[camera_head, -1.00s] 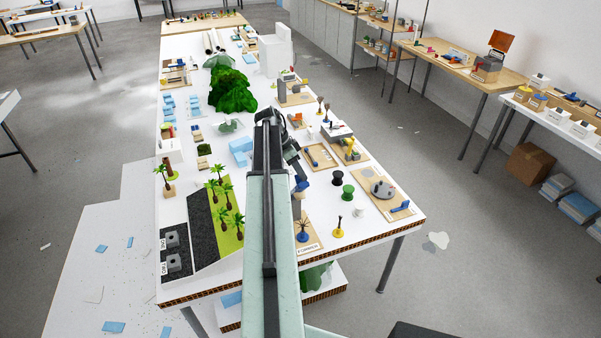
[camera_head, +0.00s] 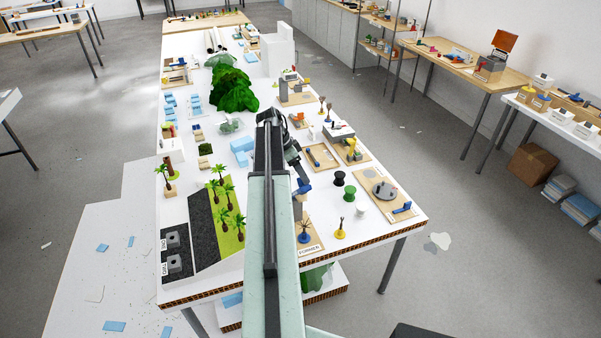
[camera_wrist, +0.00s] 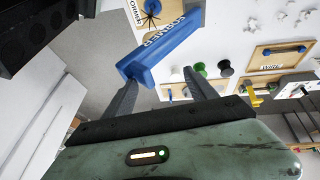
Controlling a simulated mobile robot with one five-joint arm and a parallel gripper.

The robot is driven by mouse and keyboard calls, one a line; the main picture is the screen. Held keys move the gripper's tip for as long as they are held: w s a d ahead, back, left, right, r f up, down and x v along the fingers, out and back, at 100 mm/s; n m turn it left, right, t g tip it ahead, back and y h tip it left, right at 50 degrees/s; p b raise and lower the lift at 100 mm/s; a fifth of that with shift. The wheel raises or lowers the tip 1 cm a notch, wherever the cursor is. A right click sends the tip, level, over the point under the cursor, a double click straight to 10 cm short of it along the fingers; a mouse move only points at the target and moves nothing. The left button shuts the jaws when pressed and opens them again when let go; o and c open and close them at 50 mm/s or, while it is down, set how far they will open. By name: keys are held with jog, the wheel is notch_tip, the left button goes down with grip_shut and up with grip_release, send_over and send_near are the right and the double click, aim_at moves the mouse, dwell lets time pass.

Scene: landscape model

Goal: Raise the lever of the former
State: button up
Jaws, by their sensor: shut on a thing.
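The former's blue lever (camera_wrist: 165,50), with white lettering on it, runs slantwise between my gripper's fingers in the wrist view. My gripper (camera_wrist: 160,77) is shut on it near its lower end. In the head view a small blue part (camera_head: 303,187) shows beside my arm, and my gripper's fingertips are mostly hidden there. The former's wooden board (camera_head: 316,243), with a white label reading FORMER, lies at the table's near edge, partly behind my arm. A dark, branching piece on a blue base (camera_head: 304,237) stands on it; it also shows in the wrist view (camera_wrist: 151,14).
Black (camera_head: 339,178) and green (camera_head: 350,191) spools stand right of my arm. A yellow-based piece (camera_head: 340,234) stands near the front edge. A board with a grey round device (camera_head: 384,190) lies further right. Palm trees (camera_head: 222,195) stand to the left.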

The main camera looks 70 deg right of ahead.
jog(key=shift+w+d+f, duration=0.1)
jog(key=shift+w+d, duration=0.05)
jog(key=shift+w, duration=0.15)
jog(key=p+v, duration=0.7)
jog(key=v, duration=0.1)
jog(key=shift+s+p, duration=0.25)
jog(key=shift+p, duration=0.1)
jog(key=shift+s, duration=0.1)
